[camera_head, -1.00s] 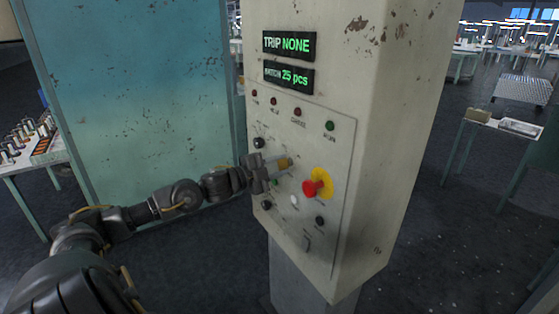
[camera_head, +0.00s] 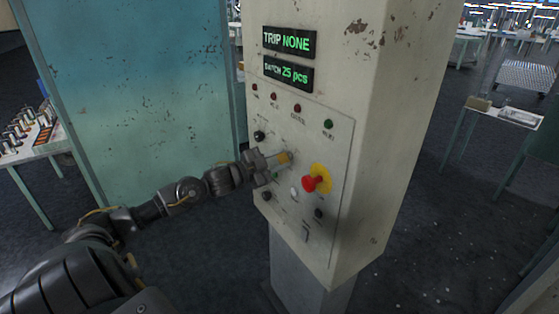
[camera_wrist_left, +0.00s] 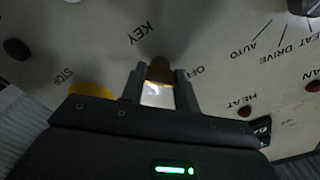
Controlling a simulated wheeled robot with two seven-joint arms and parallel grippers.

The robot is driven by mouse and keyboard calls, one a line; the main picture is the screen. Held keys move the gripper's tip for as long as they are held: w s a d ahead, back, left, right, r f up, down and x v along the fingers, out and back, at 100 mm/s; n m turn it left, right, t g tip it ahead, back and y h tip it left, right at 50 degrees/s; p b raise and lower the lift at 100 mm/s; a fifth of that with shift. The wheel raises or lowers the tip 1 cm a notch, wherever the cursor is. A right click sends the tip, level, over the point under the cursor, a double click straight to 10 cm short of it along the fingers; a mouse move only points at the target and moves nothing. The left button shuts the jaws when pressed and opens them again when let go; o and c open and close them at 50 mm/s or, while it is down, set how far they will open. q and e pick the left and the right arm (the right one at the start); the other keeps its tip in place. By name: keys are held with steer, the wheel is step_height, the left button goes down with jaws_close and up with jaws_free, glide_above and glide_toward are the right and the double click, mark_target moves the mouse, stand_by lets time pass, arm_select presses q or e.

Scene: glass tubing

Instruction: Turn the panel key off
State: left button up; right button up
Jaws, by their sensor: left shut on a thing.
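The panel key (camera_head: 285,158) is a small brass-coloured piece on the pale control panel (camera_head: 335,235), left of and above the red stop button (camera_head: 316,183). My left gripper (camera_head: 278,160) is at the panel, shut on the key. In the left wrist view the key (camera_wrist_left: 160,70) sits between the two finger tips (camera_wrist_left: 161,80), below the label KEY (camera_wrist_left: 145,33) and beside the label OFF (camera_wrist_left: 196,70). The fingers hide part of the key, and I cannot tell its exact angle. My right gripper is not in view.
The red button sits on a yellow plate (camera_head: 322,171) close to the key. Small black knobs (camera_head: 267,195) and lamps surround it. Green displays (camera_head: 288,42) above read TRIP NONE and 25 pcs. A teal panel (camera_head: 130,90) stands at the left; tables stand behind.

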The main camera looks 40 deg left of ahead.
arm_select(q)
steer(key=shift+f, duration=0.1)
steer(key=o, duration=0.9)
steer(key=shift+o, duration=0.4)
steer(key=shift+s, duration=0.1)
steer(key=shift+s+a+f+b, duration=0.1)
steer(key=shift+s+a+b, duration=0.15)
steer(key=shift+s, duration=0.25)
steer(key=b+v, duration=0.2)
steer(key=v, duration=0.7)
steer(key=shift+s, duration=0.35)
